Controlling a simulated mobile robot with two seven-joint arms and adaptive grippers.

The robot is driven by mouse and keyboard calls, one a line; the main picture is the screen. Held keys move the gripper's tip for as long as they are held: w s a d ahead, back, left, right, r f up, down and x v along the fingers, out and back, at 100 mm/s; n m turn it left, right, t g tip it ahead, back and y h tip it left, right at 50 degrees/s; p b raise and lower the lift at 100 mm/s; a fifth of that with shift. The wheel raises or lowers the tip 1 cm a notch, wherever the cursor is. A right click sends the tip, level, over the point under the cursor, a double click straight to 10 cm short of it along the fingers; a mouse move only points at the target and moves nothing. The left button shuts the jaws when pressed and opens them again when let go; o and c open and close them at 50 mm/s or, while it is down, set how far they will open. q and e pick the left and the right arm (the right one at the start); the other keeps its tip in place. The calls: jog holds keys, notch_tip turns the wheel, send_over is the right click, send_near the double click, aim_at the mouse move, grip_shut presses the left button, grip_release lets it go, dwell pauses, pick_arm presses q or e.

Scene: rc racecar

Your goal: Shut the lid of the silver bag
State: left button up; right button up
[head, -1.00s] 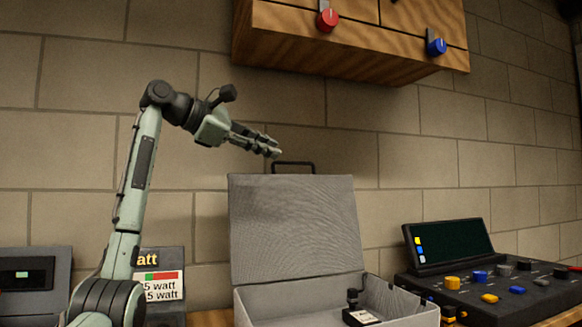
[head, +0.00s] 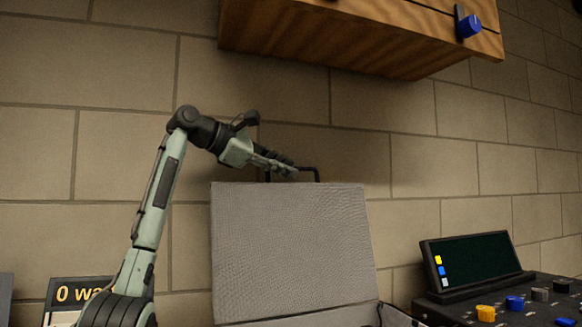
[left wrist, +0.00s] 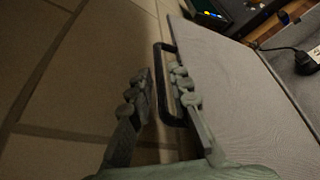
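The silver bag is a grey textured case with its lid (head: 290,245) raised, close to upright; the lid also shows in the left wrist view (left wrist: 245,85). A black handle (head: 317,174) stands on the lid's top edge. My left gripper (head: 290,171) is at this handle, just above the lid's top edge. In the left wrist view my left gripper (left wrist: 160,92) is open, with its fingers apart and the handle (left wrist: 160,75) showing between them. I cannot tell whether a finger touches it. The bag's base is mostly cut off below. My right gripper is out of view.
A black console with a screen (head: 475,262) and coloured knobs stands right of the bag. A wooden cabinet (head: 350,35) with a blue knob hangs above. A brick wall (head: 420,160) is behind. A watt display (head: 75,295) is at lower left.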

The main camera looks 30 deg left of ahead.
pick_arm(q)
jog(key=shift+x, duration=1.1)
jog(key=shift+c, duration=0.3)
grip_shut()
